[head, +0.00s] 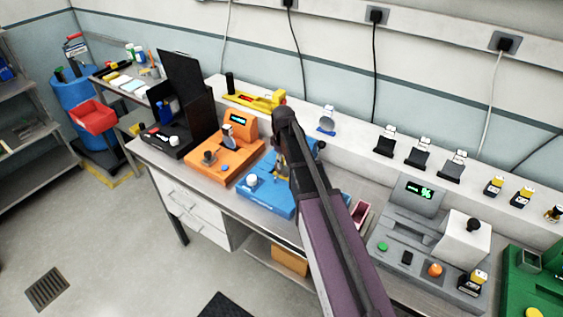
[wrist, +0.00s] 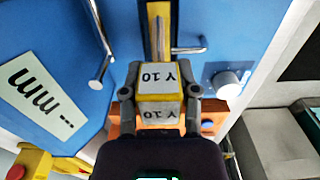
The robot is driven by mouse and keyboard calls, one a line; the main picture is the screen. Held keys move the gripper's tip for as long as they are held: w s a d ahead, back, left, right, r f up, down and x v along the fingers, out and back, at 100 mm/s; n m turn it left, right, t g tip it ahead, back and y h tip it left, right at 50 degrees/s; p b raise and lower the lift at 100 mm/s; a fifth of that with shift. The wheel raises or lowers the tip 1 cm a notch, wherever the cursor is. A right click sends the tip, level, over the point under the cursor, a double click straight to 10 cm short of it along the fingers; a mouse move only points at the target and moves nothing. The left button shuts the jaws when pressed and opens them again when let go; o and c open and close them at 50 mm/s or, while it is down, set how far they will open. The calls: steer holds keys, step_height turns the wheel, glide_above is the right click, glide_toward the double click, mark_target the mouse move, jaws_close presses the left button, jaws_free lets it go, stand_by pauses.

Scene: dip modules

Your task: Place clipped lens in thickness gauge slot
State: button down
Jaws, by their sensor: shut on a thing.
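My gripper (wrist: 160,95) is shut on a yellow clip (wrist: 158,78) with white labels reading "Y 10", one finger on each side. The blue thickness gauge (wrist: 60,35), with a "mm" label, lies beyond the clip in the wrist view. A narrow yellow strip (wrist: 158,30) runs from the clip toward the gauge; I cannot tell whether it is the lens or part of the slot. In the head view my gripper (head: 282,165) is over the blue gauge (head: 262,190), partly hidden by my arm. Whether the lens is inside the slot cannot be seen.
Several clips line the back shelf (head: 365,150).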

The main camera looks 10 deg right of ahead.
steer(key=shift+f, duration=0.15)
steer(key=shift+c, duration=1.8)
jaws_free()
steer(key=shift+r, duration=0.2)
step_height(320, 180, up, 12)
steer(key=p, duration=1.2)
steer(key=shift+s, duration=0.1)
steer(key=s+m, duration=0.9)
steer(key=s, duration=1.1)
steer(key=shift+a, duration=0.15)
